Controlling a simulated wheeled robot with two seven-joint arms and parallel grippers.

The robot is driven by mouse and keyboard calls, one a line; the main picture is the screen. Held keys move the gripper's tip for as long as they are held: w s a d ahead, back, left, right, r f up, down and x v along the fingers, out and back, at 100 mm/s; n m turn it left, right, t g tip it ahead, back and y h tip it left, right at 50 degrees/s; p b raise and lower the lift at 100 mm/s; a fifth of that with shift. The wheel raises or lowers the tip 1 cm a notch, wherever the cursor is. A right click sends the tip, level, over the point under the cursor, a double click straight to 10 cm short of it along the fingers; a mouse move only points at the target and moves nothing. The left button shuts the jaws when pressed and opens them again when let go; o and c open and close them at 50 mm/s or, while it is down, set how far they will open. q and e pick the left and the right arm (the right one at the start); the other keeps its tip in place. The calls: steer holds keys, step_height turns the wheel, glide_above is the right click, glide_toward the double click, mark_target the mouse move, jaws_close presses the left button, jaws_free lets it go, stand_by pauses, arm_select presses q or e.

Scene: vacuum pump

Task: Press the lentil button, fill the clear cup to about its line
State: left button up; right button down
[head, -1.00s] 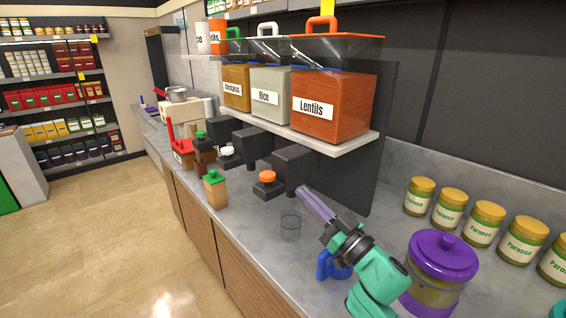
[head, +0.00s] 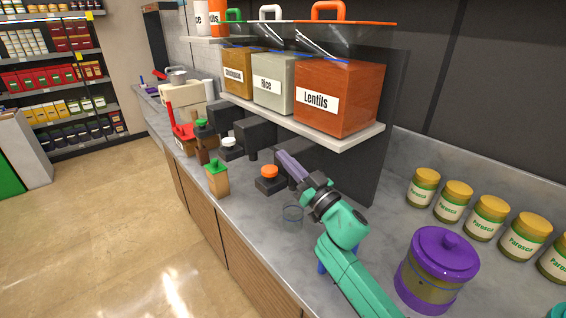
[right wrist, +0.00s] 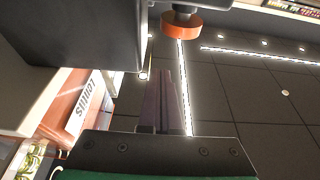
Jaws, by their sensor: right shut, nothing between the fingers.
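The lentil button (head: 269,171) is an orange cap on a dark base in front of the orange Lentils bin (head: 338,98). It also shows in the right wrist view (right wrist: 181,25), beyond my fingertips and near the top edge. My right gripper (head: 282,155) is shut and empty, its purple fingers just right of the button in the head view; I see no contact. The clear cup (head: 292,216) stands upright on the counter, below my gripper in the picture. Its line and contents are too faint to tell. My left gripper is out of view.
The Rice bin (head: 271,86) and another bin stand left on the same shelf. A purple-lidded jar (head: 438,270) and several gold-lidded jars (head: 423,187) stand right. A blue object is mostly hidden behind my arm.

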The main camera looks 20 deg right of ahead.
mark_target(270, 171)
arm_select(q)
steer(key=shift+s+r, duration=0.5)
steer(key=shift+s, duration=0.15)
arm_select(e)
steer(key=f, duration=0.1)
steer(key=w+f, duration=0.1)
steer(key=f, duration=0.1)
steer(key=shift+a+f, duration=0.2)
steer(key=shift+f, duration=0.1)
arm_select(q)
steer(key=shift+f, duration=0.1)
arm_select(e)
steer(key=shift+f, duration=0.1)
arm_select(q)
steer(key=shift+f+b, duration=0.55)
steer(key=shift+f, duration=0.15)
arm_select(e)
step_height(270, 171, down, 2)
steer(key=shift+f, duration=0.1)
stand_by(5.6)
